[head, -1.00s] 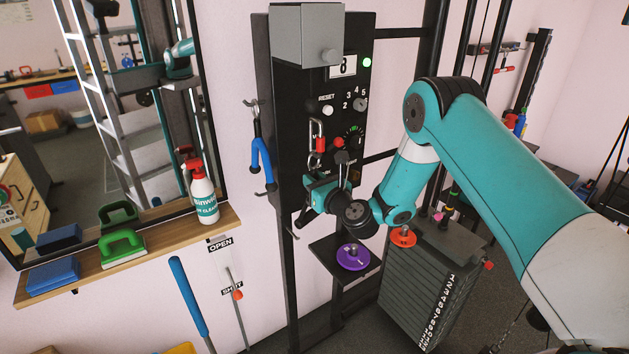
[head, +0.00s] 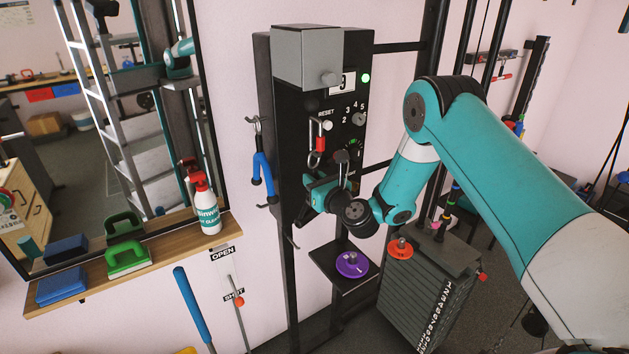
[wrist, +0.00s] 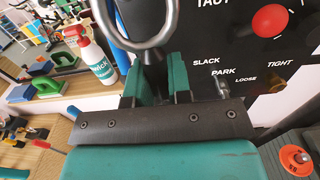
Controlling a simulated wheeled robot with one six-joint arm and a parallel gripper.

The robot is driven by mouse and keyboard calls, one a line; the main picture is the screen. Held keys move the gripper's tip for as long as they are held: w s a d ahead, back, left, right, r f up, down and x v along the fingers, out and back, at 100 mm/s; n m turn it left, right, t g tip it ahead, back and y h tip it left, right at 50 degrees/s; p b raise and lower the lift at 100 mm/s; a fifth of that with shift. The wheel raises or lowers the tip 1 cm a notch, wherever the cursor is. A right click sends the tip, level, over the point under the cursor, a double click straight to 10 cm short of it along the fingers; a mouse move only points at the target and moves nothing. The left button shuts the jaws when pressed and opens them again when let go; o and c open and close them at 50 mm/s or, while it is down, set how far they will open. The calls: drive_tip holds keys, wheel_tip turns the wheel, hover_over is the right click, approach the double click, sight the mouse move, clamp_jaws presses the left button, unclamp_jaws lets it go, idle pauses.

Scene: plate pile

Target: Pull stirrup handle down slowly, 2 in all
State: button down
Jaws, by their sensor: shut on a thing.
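The stirrup handle shows in the wrist view as a grey metal loop (wrist: 172,18) with a dark grip below it. My gripper (wrist: 153,88) is shut on this dark grip, between its teal fingers. The fingers hide much of the grip. In the head view my gripper (head: 325,192) is low in front of the black machine panel (head: 290,120), and a dark round piece shows just above it. The counter display (head: 344,83) on the panel seems to read 9. A green lamp (head: 365,78) is lit beside it.
A blue strap handle (head: 263,176) hangs from a hook left of the panel. A red-collared clip (head: 315,157) hangs on its front. A purple disc (head: 352,265) lies on a small shelf below. A weight stack (head: 428,290) stands at right. A shelf at left bears a spray bottle (head: 205,205).

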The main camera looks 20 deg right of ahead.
drive_tip(key=shift+s+f, duration=0.1)
drive_tip(key=shift+r+p, duration=0.55)
drive_tip(key=shift+r, duration=0.05)
drive_tip(key=shift+f, duration=0.1)
drive_tip(key=c, duration=1)
unclamp_jaws()
